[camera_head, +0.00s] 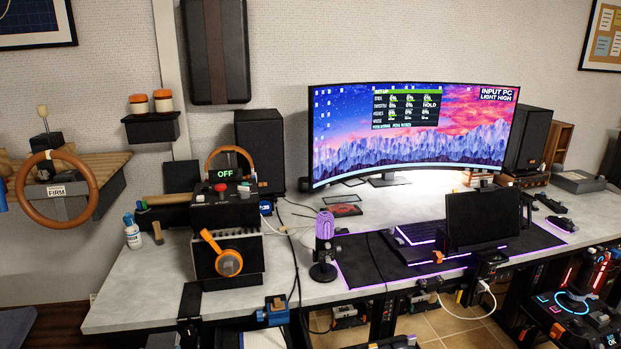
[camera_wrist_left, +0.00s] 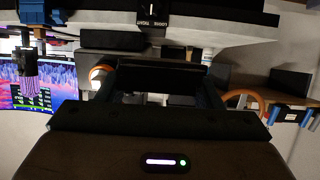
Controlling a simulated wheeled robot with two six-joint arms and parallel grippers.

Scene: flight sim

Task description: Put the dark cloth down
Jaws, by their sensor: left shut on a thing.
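In the left wrist view, my left gripper (camera_wrist_left: 158,90) has its two dark fingers at either side of a flat dark piece (camera_wrist_left: 165,74), which looks like the dark cloth. The gripper is shut on it. Its folds and edges are hard to make out against the dark fingers. Neither gripper can be made out in the head view, and I cannot pick out the cloth there. My right gripper is in no view.
The grey desk (camera_head: 130,290) carries a black box (camera_head: 225,210) reading OFF, a white bottle (camera_head: 132,232), a purple microphone (camera_head: 324,240), a curved monitor (camera_head: 410,135) and a small dark screen (camera_head: 482,220). An orange steering wheel (camera_head: 57,190) stands left.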

